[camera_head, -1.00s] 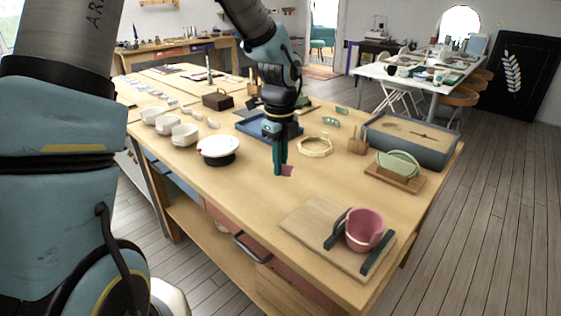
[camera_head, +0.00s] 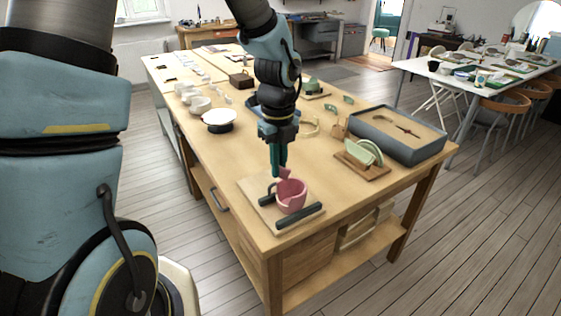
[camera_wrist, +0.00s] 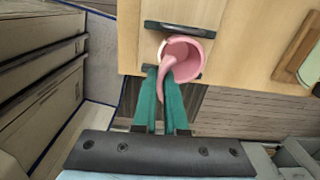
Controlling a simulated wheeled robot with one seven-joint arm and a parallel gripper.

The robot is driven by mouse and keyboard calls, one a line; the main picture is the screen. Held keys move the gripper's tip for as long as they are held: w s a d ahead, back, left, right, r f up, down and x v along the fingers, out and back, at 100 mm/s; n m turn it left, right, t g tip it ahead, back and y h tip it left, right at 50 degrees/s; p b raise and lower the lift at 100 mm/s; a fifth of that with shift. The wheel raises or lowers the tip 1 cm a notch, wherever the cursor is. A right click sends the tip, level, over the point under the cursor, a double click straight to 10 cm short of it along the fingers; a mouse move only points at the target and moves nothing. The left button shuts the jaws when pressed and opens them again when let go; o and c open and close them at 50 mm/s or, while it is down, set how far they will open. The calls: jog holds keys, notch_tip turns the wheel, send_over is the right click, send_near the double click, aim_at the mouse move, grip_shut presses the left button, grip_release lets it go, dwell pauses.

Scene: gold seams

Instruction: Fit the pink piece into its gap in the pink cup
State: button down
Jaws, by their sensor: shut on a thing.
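The pink cup (camera_head: 293,198) stands on a wooden board (camera_head: 255,206) near the table's front end, between two dark bars. Its rim dips on the side facing my gripper. My gripper (camera_head: 280,172) points down just behind the cup and is shut on the pink piece (camera_head: 286,174). In the head view the piece shows at the fingertips, above the cup's rim. In the wrist view the curved piece (camera_wrist: 167,84) reaches from between the teal fingers (camera_wrist: 162,88) up to the cup (camera_wrist: 184,54), overlapping its near rim. I cannot tell whether they touch.
The dark bars (camera_head: 300,215) flank the cup on the board. A green dish on a wooden stand (camera_head: 362,168) is to the right, with a grey sand tray (camera_head: 398,140) behind it. A white bowl on a dark base (camera_head: 219,121) and small white cups stand to the left.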

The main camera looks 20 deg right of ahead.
aim_at(279, 202)
jog(key=shift+s+f, duration=0.15)
notch_tip(279, 202, down, 4)
jog(key=b, duration=0.4)
jog(key=shift+r, duration=0.2)
jog(key=shift+f+b, duration=0.8)
jog(key=shift+f, duration=0.75)
jog(key=shift+p, duration=1.45)
dwell(1.2)
jog(key=shift+f, duration=0.4)
dwell(0.5)
jog(key=shift+p, duration=0.55)
dwell(1.4)
